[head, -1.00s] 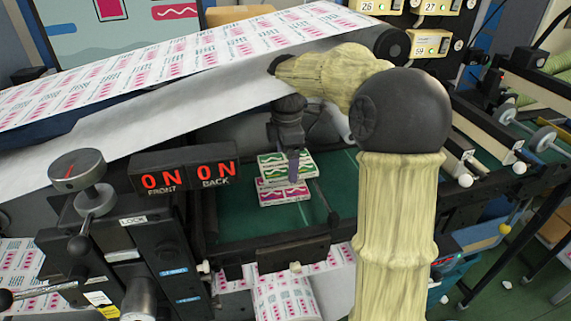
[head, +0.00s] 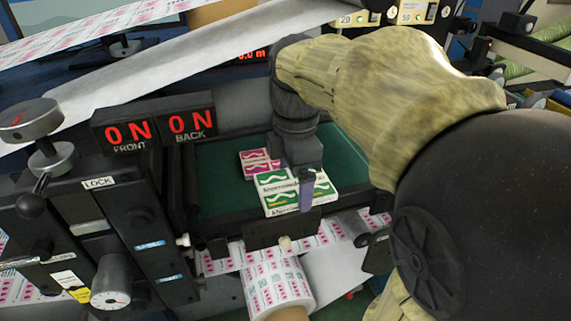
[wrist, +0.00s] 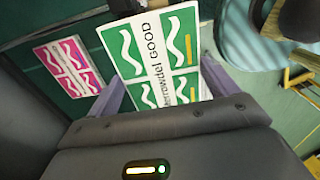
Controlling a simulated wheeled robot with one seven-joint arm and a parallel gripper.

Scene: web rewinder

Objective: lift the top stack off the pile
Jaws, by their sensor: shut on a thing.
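The green-and-white stack (head: 276,188), printed with wavy lines and the word GOOD, is between the purple fingers of my gripper (wrist: 163,85). My gripper is shut on it. In the wrist view the green stack (wrist: 140,48) fills the space between both fingers; in the head view one finger hides part of it. The pink-and-white stack (head: 252,158) lies on the green bed (head: 222,190), behind and left of the green stack. The two stacks are apart, and it also shows at the left in the wrist view (wrist: 68,66). The green stack looks raised above the bed.
The bed's dark front rail (head: 268,232) runs just in front of the held stack. A printed roll (head: 278,288) hangs below it. The ON/ON display box (head: 153,131) and knobs stand at left. A white web (head: 200,72) slants across above.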

